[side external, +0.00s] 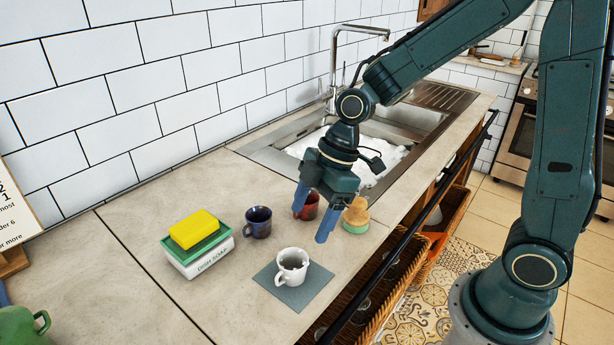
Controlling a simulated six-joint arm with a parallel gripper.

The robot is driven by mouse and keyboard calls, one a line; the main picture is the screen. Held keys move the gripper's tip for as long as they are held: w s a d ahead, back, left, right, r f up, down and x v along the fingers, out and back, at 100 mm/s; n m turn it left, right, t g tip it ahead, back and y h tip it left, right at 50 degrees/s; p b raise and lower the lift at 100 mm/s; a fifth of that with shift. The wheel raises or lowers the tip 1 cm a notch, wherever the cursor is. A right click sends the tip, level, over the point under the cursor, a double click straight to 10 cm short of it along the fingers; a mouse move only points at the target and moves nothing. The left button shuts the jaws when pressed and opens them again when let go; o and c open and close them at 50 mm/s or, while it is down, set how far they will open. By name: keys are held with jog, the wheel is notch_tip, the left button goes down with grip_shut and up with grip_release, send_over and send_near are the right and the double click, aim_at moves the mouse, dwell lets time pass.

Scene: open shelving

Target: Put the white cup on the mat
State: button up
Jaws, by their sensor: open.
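The white cup (292,266) stands upright on the grey mat (308,296), near the mat's upper middle. Its handle faces the lower left. My gripper (311,216) is open and empty, with its blue fingers pointing down. It is above and behind the cup, apart from it. A red-brown cup (306,207) shows behind and between the fingers; I cannot tell how far it is from them.
A dark blue cup (258,222) and a soap dish with a yellow sponge (194,229) stand left of my gripper. A wooden brush (355,215) stands at its right. The sink (372,160) with a tall faucet is behind.

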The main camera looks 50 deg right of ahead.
dwell(0.4)
jog(key=s+d+r+m+t+h, duration=0.2)
jog(key=s+d+r+m, duration=0.3)
jog(key=s, duration=0.3)
jog(key=s+d+r+m+t+h, duration=0.2)
jog(key=s+d+r+m, duration=0.2)
jog(key=s+r+m, duration=0.3)
jog(key=shift+s+d+r+m, duration=0.35)
jog(key=shift+s+m, duration=0.2)
jog(key=shift+m, duration=0.15)
dwell(0.7)
